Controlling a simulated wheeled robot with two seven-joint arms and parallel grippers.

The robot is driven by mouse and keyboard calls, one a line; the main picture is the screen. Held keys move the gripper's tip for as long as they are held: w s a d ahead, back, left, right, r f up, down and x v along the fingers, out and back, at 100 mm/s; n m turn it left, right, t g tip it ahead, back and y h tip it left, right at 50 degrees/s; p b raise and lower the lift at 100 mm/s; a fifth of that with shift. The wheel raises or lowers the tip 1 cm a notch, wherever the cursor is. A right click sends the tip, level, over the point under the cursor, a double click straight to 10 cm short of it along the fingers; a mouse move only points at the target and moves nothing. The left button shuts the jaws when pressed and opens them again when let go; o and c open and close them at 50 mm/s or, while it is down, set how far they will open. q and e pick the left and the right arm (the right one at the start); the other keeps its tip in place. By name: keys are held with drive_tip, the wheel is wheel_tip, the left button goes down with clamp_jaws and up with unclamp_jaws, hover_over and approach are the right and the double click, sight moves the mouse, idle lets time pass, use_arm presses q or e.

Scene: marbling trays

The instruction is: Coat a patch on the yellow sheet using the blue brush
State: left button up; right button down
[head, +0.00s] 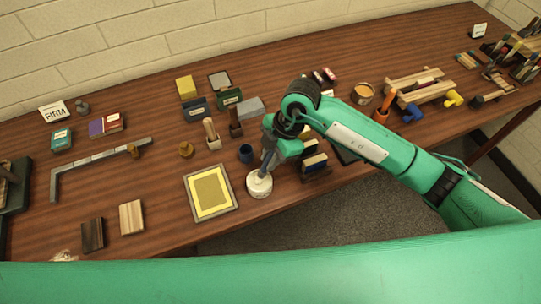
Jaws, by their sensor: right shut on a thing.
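The yellow sheet (193,195) lies flat in a grey frame near the table's front edge. A darker yellow patch (211,191) fills its middle, inside a paler border. My right gripper (268,160) is to the right of the sheet, pointing down over a round white pot (259,188). It is shut on a slim bluish-grey thing, apparently the blue brush, whose lower end reaches the pot's top. The bristles are hidden, and I cannot tell whether they touch what is in the pot. My left gripper is out of view.
A dark blue cup (246,153) stands close left of the gripper. Wooden blocks (131,217) and a grey angle bar (100,157) lie left. The table between sheet and blocks is clear.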

wheel_tip(320, 180, up, 7)
drive_tip(key=p, duration=0.5)
drive_tip(key=shift+p, duration=0.35)
idle(0.7)
